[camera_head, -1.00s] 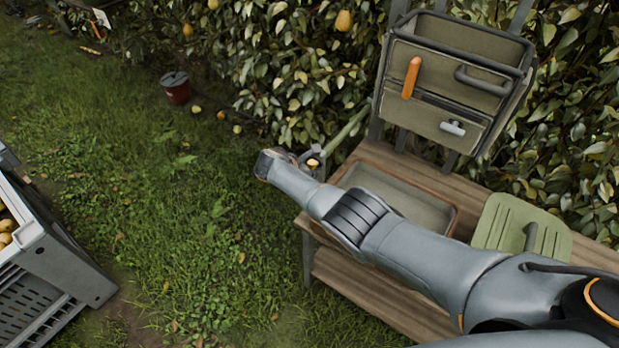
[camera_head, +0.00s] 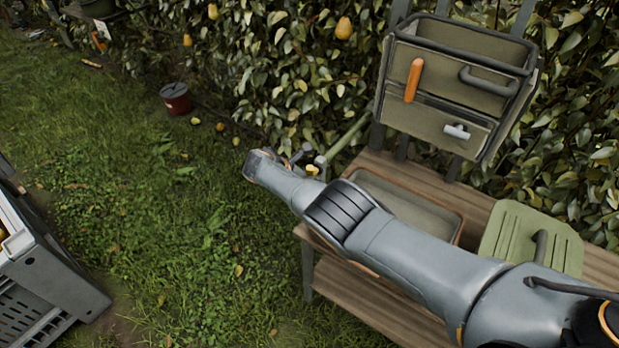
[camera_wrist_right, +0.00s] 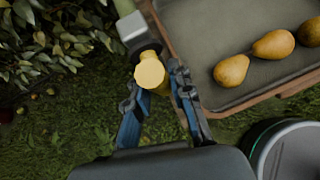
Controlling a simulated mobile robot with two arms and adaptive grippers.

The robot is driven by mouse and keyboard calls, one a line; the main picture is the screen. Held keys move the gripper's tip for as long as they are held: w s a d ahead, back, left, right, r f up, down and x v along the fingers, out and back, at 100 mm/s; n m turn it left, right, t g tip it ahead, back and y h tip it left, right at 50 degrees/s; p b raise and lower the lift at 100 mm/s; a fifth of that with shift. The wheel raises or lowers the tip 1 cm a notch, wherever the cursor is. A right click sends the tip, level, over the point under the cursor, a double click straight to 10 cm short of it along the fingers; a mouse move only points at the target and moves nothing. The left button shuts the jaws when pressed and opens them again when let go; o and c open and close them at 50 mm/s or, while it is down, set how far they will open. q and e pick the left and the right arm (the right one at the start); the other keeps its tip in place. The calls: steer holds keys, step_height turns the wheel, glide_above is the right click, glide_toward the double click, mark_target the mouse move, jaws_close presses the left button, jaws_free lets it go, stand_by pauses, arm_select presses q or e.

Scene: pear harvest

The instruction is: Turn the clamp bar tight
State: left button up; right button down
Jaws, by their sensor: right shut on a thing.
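The clamp bar (camera_wrist_right: 149,73), seen nearly end-on, has a round yellow end and sits by a grey clamp (camera_wrist_right: 133,30) on a pale green pole (camera_wrist_right: 124,6). My right gripper (camera_wrist_right: 158,84) is shut on it, one blue finger on each side. In the head view, the right gripper (camera_head: 298,160) is at the left end of the bench, where the green pole (camera_head: 347,138) reaches the clamp. My wrist hides part of the grip there. How tight the clamp is cannot be seen. My left gripper is not in view.
A wooden bench (camera_head: 345,290) holds a tray (camera_head: 460,214), with several pears in the wrist view, and a green board (camera_head: 505,235). A tool panel (camera_head: 437,118) stands behind. A grey crate (camera_head: 62,280) is at left, a red bucket (camera_head: 175,97) farther back. Grass between is open.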

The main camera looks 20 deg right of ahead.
steer(key=c, duration=1.2)
jaws_free()
steer(key=shift+o, duration=0.2)
steer(key=v, duration=1.2)
